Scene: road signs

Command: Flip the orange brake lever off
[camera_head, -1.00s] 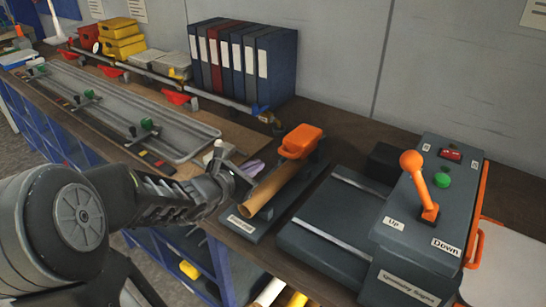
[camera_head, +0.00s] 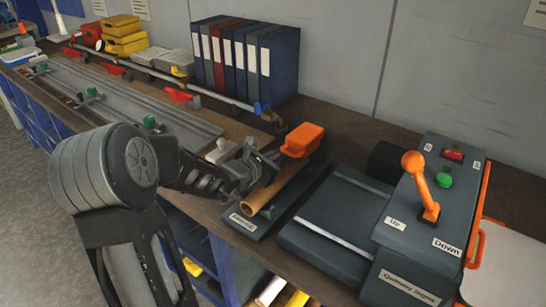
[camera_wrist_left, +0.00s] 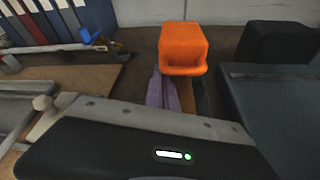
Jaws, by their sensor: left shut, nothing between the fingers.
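An orange block-shaped handle (camera_head: 302,139) tops a tan lever arm (camera_head: 268,195) on a dark labelled base (camera_head: 246,223). The handle also shows at the top middle of the left wrist view (camera_wrist_left: 184,45). A second orange lever with a round knob (camera_head: 413,162) stands on the grey control box, between "Up" and "Down" labels. I cannot read which one is marked as the brake. My left gripper (camera_head: 267,166) is shut and empty, just left of the block handle and beside the tan arm. Whether it touches them is unclear. My right gripper is not in view.
The control box (camera_head: 405,262) with a green button (camera_head: 444,180) stands at the right. A dark flat slab (camera_head: 335,215) lies between it and the lever base. Blue binders (camera_head: 278,65) stand behind. A long grey tray (camera_head: 120,110) runs along the left.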

